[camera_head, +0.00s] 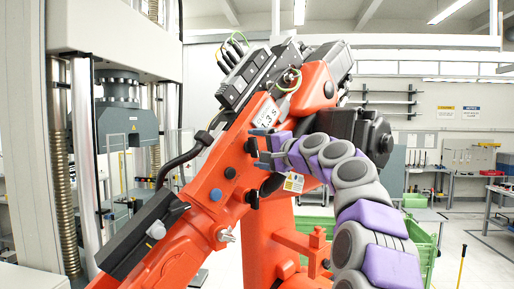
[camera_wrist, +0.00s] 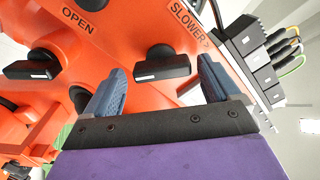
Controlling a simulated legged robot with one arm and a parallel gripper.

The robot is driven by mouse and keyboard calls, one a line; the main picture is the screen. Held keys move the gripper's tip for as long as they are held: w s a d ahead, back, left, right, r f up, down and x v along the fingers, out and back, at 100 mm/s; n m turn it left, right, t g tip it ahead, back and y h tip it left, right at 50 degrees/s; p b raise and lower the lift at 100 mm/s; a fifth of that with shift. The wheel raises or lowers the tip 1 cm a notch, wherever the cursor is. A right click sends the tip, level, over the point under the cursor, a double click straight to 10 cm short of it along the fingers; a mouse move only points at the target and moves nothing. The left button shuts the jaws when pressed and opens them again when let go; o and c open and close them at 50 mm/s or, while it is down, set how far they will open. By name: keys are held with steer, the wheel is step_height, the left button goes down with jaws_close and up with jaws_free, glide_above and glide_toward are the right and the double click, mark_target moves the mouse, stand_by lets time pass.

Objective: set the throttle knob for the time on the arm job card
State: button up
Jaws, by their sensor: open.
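The job card (camera_head: 267,112) is a white label on the orange arm in the head view, and it reads about "1.3 s". In the wrist view, a black bar-shaped knob (camera_wrist: 162,66) sits on the orange surface beside a "SLOWER >" label (camera_wrist: 190,22). My gripper (camera_wrist: 160,72) is open, with its two blue fingers on either side of this knob. The knob appears between the fingers; I cannot tell whether they touch it. In the head view my gripper (camera_head: 262,147) is close against the orange arm, below the card.
Another black knob (camera_wrist: 32,68) is at the left of the wrist view, near an "OPEN" label (camera_wrist: 78,20). Grey connectors with cables (camera_wrist: 262,60) stand at the right. A grey testing machine (camera_head: 120,115) is at the left of the head view, and a green bin (camera_head: 420,235) stands behind.

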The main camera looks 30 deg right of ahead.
steer(key=shift+w+a, duration=0.2)
steer(key=shift+w, duration=0.25)
steer(key=shift+c, duration=0.3)
steer(key=shift+a, duration=0.15)
steer(key=c, duration=0.9)
